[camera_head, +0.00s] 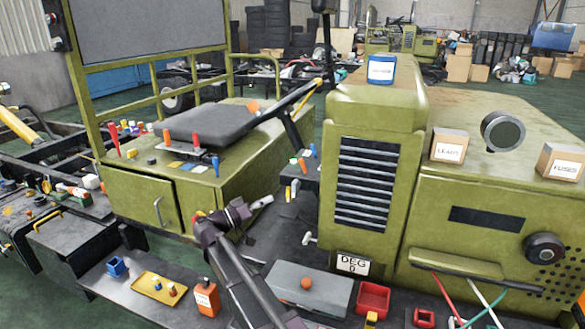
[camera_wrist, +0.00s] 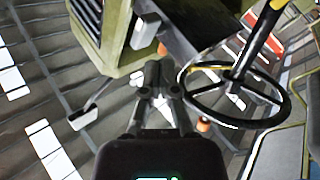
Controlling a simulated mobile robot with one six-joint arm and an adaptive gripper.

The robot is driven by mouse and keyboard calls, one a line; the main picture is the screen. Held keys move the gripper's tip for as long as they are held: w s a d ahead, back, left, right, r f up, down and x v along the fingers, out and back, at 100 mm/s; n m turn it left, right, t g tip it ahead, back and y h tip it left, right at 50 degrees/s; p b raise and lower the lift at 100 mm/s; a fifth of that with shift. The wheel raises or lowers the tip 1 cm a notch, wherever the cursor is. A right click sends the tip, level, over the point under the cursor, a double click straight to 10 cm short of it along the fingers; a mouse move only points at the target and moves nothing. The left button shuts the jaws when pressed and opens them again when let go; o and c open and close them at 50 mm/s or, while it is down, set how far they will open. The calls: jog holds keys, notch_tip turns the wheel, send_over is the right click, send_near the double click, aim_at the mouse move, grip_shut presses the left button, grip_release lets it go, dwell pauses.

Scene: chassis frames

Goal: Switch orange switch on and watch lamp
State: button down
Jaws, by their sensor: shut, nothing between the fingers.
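My gripper (camera_wrist: 158,72) is shut and empty in the wrist view, pointing toward the vehicle's footwell. In the head view my dark arm reaches up to the open space between the seat box and the green hood; its fingertips are hard to make out there. A small orange piece (camera_wrist: 162,48) shows just beyond the fingertips, by the green panel. Another orange piece (camera_wrist: 203,124) is right of the gripper, below the wheel. I cannot tell which one is the orange switch. A round grey-faced fixture (camera_head: 503,131) on the hood may be the lamp; no glow shows.
A black steering wheel (camera_wrist: 235,97) lies close right of my gripper. A pale pedal (camera_wrist: 90,105) is at left. The front bench holds a grey box (camera_head: 300,292), a yellow tray (camera_head: 146,287), an orange bottle (camera_head: 206,298) and a red bin (camera_head: 372,297).

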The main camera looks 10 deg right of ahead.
aim_at(293, 174)
jog(key=shift+m+t+h, duration=0.4)
jog(key=shift+h, duration=0.3)
jog(key=a, duration=0.1)
jog(key=w+a+r, duration=0.1)
jog(key=a+r, duration=0.1)
jog(key=shift+w+a, duration=0.3)
jog(key=shift+d+r, duration=0.1)
jog(key=shift+d, duration=0.05)
jog(key=p+x, duration=0.4)
jog(key=x, duration=0.9)
jog(key=shift+w+d+p, duration=0.15)
jog(key=shift+d+p, duration=0.15)
jog(key=shift+p, duration=0.1)
